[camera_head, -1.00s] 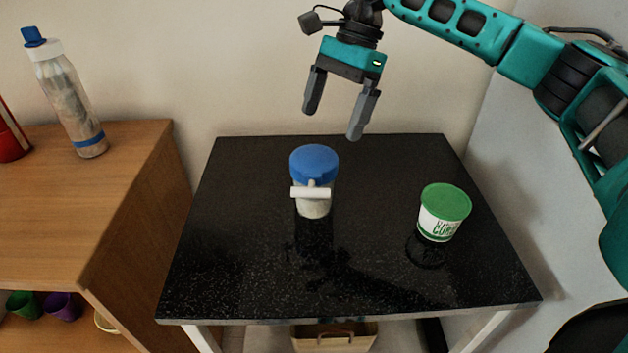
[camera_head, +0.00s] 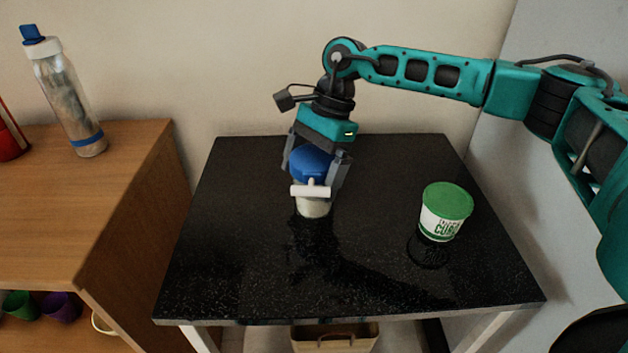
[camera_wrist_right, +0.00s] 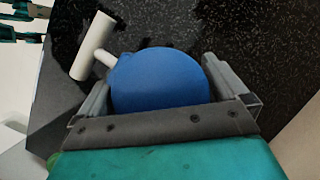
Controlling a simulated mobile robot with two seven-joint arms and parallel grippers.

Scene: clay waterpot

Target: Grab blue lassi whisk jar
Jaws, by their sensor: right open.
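The blue lassi whisk jar (camera_head: 314,206) stands upright on the black table (camera_head: 240,280), with a blue lid and a white crossbar handle facing the front. Its blue lid also shows in the right wrist view (camera_wrist_right: 160,80). My right gripper (camera_head: 318,180) is open and lowered over the jar from behind, one finger on each side of the lid. In the right wrist view the lid lies between the two fingers, and the handle sticks out at the upper left. I cannot tell whether the fingers touch the lid. My left gripper is not in view.
A white tub with a green lid (camera_head: 446,211) stands on the table to the right of the jar. A wooden cabinet (camera_head: 85,205) with a bottle (camera_head: 72,95) on top is at the left. The table's front and left areas are clear.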

